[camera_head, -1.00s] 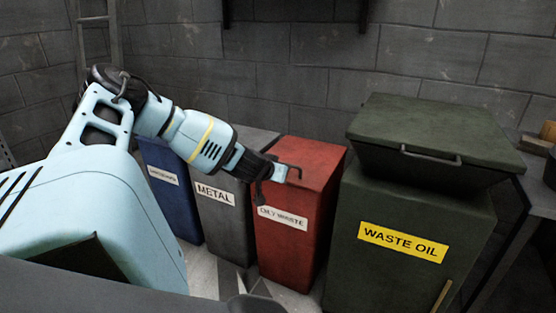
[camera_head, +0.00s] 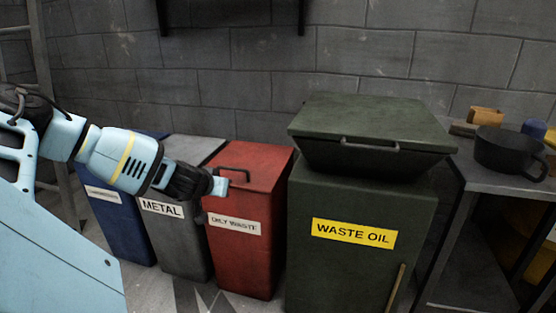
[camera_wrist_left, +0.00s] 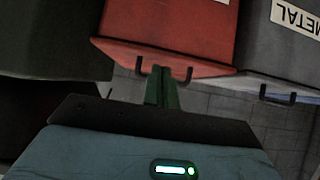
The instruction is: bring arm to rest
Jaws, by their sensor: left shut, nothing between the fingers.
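My left arm comes in from the left of the head view, pale blue with a dark wrist. Its gripper (camera_head: 220,186) is in front of the upper part of the red oily waste bin (camera_head: 240,255). In the left wrist view the two green fingers (camera_wrist_left: 161,88) are together, shut and empty. They point toward the red bin (camera_wrist_left: 170,35), which appears upside down there. I cannot tell whether they touch it. My right gripper is in neither view.
A blue bin (camera_head: 122,228) and a grey metal bin (camera_head: 180,245) stand left of the red one. A dark green waste oil bin (camera_head: 350,205) stands right of it. A metal table (camera_head: 490,180) at the right holds a dark pot (camera_head: 505,150). A block wall is behind.

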